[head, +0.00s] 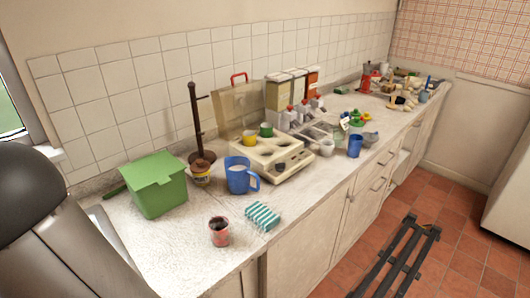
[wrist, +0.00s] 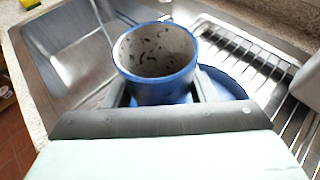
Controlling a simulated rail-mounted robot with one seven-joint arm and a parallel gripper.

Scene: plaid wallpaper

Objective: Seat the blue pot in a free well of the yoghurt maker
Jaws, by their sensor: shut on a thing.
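The blue pot (wrist: 155,88) is between the two fingers of my gripper (wrist: 160,92) in the wrist view, mouth toward the camera, with a pale, dark-flecked inside. My gripper is shut on it, over a metal sink. The head view does not show my gripper or this pot; my dark arm fills its left edge. The cream yoghurt maker (head: 262,168) stands on the counter in the head view. A yellow pot (head: 249,138) and a green pot (head: 266,130) sit at its back. Dark open wells show nearer its front and right.
A blue jug (head: 239,177) stands close in front of the yoghurt maker, and a blue cup (head: 355,147) to its right.

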